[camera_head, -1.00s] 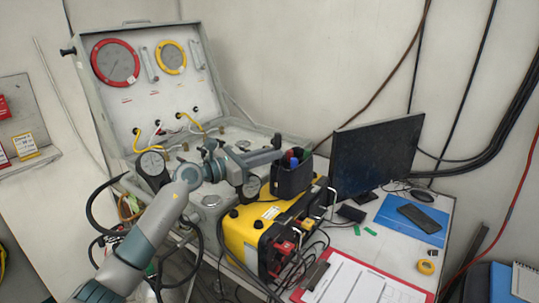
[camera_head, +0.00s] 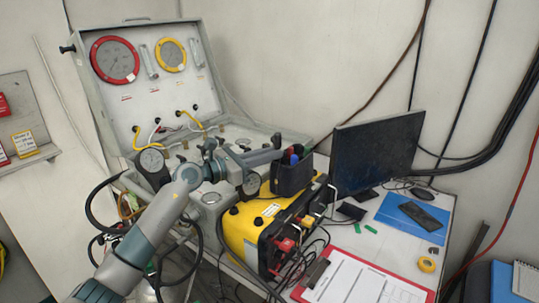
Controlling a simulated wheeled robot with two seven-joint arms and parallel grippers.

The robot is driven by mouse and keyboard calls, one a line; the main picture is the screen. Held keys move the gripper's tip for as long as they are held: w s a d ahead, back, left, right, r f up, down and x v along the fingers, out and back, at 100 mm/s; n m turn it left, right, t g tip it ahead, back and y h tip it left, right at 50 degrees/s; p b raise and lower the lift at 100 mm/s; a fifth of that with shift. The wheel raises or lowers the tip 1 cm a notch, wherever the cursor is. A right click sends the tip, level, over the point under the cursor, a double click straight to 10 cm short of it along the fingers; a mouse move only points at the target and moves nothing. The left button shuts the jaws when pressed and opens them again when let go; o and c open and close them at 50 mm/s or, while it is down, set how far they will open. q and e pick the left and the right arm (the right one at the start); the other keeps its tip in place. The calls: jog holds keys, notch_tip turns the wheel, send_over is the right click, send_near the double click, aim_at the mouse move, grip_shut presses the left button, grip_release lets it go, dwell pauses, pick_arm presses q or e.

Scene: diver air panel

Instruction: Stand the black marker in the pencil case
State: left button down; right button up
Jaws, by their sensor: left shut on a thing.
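I cannot tell whether the marker's lower end is inside the case. My right gripper is not in view.
A yellow unit (camera_head: 240,225) with a black front and cables stands below the case. The monitor (camera_head: 375,155) rises close to its right. An open gauge panel (camera_head: 150,70) is behind my left arm. A clipboard (camera_head: 355,280) lies at the front.

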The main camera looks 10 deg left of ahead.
pick_arm(q)
jog(key=shift+f, duration=0.3)
dwell(0.5)
jog(key=c, duration=1.7)
grip_release()
jog(key=shift+o, duration=0.2)
jog(key=shift+r, duration=0.1)
notch_tip(320, 180, up, 9)
jog(key=p, duration=0.6)
